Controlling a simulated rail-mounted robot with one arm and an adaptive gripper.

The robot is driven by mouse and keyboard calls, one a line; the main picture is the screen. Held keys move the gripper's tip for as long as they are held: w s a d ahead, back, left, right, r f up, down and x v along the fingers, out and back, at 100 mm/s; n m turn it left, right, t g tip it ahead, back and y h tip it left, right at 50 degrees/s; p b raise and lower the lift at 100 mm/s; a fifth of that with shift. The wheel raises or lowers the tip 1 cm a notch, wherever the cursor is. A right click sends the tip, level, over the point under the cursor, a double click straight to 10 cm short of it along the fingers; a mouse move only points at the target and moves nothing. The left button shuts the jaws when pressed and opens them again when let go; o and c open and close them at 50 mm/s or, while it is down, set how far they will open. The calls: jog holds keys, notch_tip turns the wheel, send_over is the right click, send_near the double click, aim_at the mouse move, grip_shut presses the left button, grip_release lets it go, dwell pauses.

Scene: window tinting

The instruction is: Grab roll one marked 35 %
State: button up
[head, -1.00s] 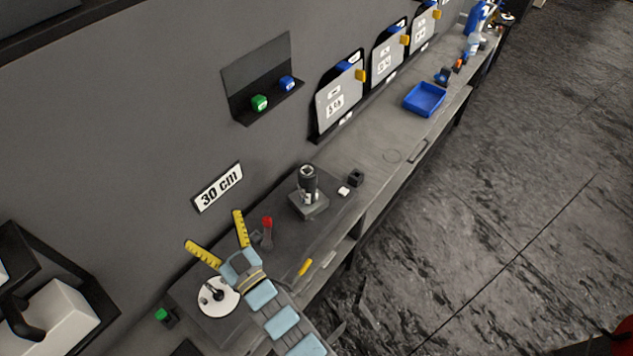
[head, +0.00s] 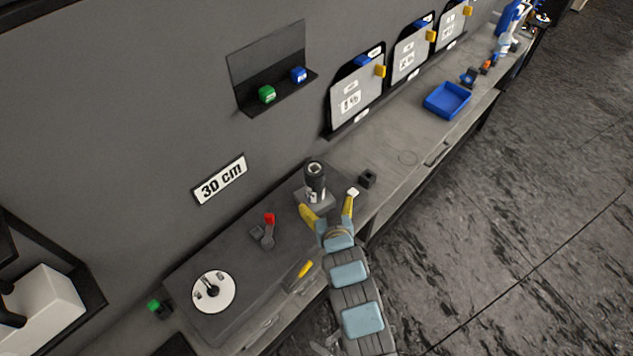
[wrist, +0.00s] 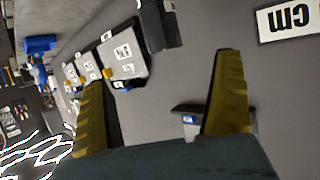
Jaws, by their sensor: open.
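A dark upright cylinder, apparently a roll (head: 315,178), stands on a grey block on the bench in the head view. It has a small pale label low on its side, too small to read, so I cannot confirm a 35 % mark. My gripper (head: 328,207) is open and empty, its yellow fingers spread just in front of the cylinder's block. The fingers appear close to the block; I cannot tell whether they touch it.
A red-topped lever (head: 268,228), a white disc (head: 212,292) and a yellow tool (head: 300,272) lie to the left. A black block (head: 367,178) is right of the cylinder. Labelled panels (head: 357,102) and a small shelf (head: 285,98) are on the wall. A blue tray (head: 447,99) lies farther along.

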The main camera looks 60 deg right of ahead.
aim_at(317, 181)
jog(key=p+x, duration=0.1)
jog(key=x, duration=0.3)
jog(key=p+x, duration=0.1)
jog(key=x, duration=0.3)
jog(key=shift+w+r, duration=0.1)
jog(key=shift+r, duration=0.15)
jog(key=shift+x, duration=0.8)
jog(key=shift+w+d+f+p, duration=0.2)
jog(key=shift+w+d+p, duration=0.1)
jog(key=shift+d, duration=0.15)
jog(key=shift+w+d+f, duration=0.1)
jog(key=shift+d+f, duration=0.1)
jog(key=shift+f, duration=0.05)
jog(key=shift+p+x, duration=0.55)
jog(key=shift+x, duration=0.25)
jog(key=shift+a+f+p+x, duration=0.15)
jog(key=shift+p+x, duration=0.15)
jog(key=shift+x, duration=0.55)
jog(key=shift+a+f+p+x, duration=0.15)
jog(key=shift+p+x, duration=0.15)
jog(key=shift+x, duration=0.6)
jog(key=shift+d, duration=0.1)
